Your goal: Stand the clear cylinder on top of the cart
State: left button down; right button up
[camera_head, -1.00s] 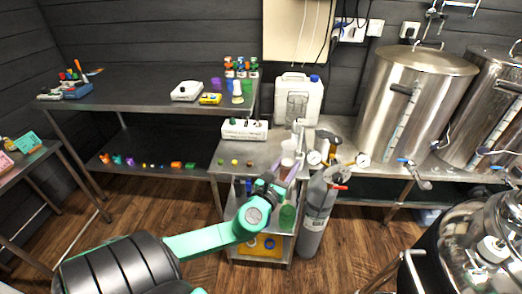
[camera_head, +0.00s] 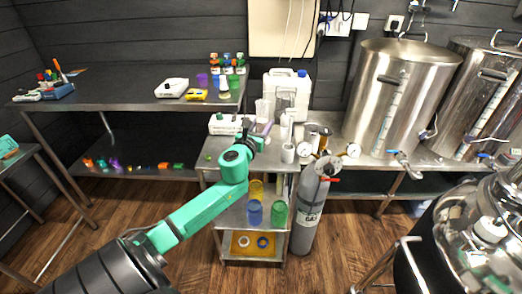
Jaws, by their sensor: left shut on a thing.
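The steel cart (camera_head: 215,176) stands in the middle of the view, below the back bench. My left arm reaches in from the lower left. Its gripper (camera_head: 260,138) is over the cart's top and shut on a slim, pale clear cylinder (camera_head: 268,128). The cylinder looks slightly tilted. My arm partly hides it, and whether its base touches the top cannot be told. My right gripper is not in view.
Pale cups (camera_head: 287,152) stand right of the gripper, and a white instrument (camera_head: 224,125) stands behind. A grey gas cylinder (camera_head: 310,205) stands against the cart's right side. Blue (camera_head: 254,213) and green (camera_head: 278,213) cups are on the middle shelf.

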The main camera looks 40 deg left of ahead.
pick_arm(q)
notch_tip(320, 180, down, 8)
jog(key=b, duration=0.3)
jog(key=shift+f+b, duration=0.1)
jog(key=shift+b, duration=0.2)
jog(key=shift+c, duration=1.6)
grip_release()
